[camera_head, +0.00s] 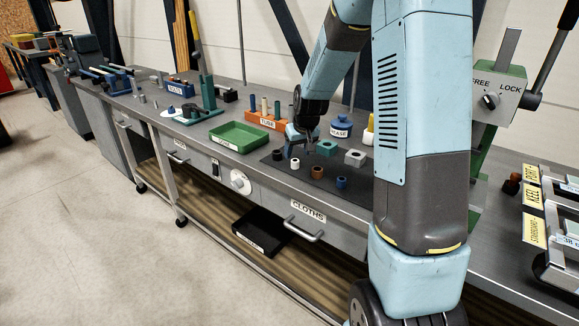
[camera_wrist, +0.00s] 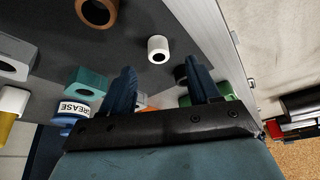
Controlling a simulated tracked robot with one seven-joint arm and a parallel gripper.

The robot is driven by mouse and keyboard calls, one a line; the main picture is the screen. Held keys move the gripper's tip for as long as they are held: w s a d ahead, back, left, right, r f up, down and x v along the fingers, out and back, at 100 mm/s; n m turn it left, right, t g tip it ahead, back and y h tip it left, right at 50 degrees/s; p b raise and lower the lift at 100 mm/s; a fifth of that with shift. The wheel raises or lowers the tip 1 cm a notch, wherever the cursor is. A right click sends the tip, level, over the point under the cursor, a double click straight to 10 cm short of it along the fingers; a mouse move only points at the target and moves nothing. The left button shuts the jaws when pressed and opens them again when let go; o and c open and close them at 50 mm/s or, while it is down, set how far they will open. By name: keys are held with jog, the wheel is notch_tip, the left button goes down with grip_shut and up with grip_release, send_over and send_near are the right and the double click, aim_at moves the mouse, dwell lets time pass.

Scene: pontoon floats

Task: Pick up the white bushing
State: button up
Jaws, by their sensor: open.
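The white bushing (camera_head: 295,163) is a small hollow cylinder on the dark mat (camera_head: 268,163) on the workbench. It stands in a row between a black bushing (camera_head: 278,155) and a brown bushing (camera_head: 317,172). In the wrist view the white bushing (camera_wrist: 158,48) lies ahead of the fingertips, roughly between their lines, its dark hole visible. My gripper (camera_head: 299,152) is open and empty, above the mat close to the white bushing. In the wrist view its two blue fingers (camera_wrist: 160,66) are spread wide, apart from the bushing.
A blue bushing (camera_head: 341,182) ends the row. Green (camera_head: 326,147) and grey (camera_head: 355,157) blocks with holes stand behind. The blue grease pot (camera_head: 341,127) and orange tube rack (camera_head: 267,119) are farther back. A green tray (camera_head: 238,137) is left of the mat.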

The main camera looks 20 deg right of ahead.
aim_at(295, 160)
jog(key=shift+x, duration=2.7)
jog(key=shift+d, duration=0.1)
jog(key=c, duration=1.1)
jog(key=shift+r, duration=0.1)
